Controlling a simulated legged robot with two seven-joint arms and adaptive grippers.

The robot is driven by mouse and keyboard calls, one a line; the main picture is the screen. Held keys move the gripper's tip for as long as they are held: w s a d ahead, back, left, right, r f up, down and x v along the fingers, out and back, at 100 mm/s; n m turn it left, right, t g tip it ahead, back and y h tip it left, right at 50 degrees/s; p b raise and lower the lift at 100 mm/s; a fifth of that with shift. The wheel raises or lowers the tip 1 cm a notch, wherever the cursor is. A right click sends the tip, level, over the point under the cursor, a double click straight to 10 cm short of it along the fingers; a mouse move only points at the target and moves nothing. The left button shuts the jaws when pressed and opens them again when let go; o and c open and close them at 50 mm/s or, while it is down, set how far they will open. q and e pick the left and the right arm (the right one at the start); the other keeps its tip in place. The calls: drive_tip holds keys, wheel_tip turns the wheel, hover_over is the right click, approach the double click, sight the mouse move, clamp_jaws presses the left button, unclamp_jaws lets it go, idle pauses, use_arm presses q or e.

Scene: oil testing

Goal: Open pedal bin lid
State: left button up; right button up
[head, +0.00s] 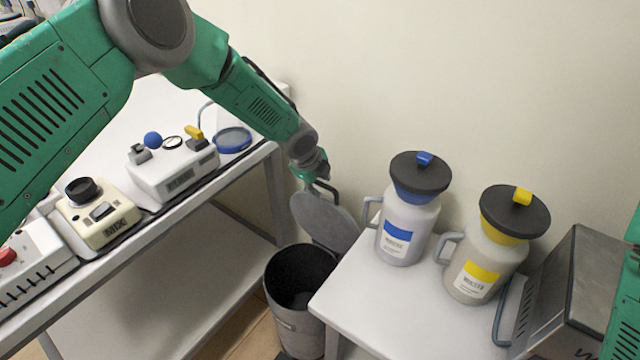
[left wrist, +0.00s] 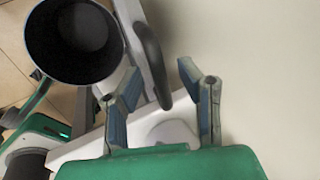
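The pedal bin (head: 298,318) stands on the floor between the bench and the small table, with its dark inside showing. Its grey lid (head: 325,222) is raised and leans up at the back, near the wall. My left gripper (head: 318,187) is at the top of the lid; its fingertips are hard to make out in the head view. In the left wrist view its fingers (left wrist: 157,82) are spread apart, with the lid (left wrist: 152,65) seen edge-on between them and a gap on the right. The open bin (left wrist: 75,42) also shows there. My right gripper is not in view.
A white table (head: 365,300) right of the bin holds a blue-labelled jug (head: 405,225), a yellow-labelled jug (head: 482,265) and a grey metal device (head: 575,290). A bench (head: 120,120) on the left carries testing instruments. The wall is close behind the lid.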

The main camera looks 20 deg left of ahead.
use_arm(q)
drive_tip(key=v, duration=1.1)
drive_tip(key=shift+a, duration=0.2)
drive_tip(key=shift+d, duration=0.1)
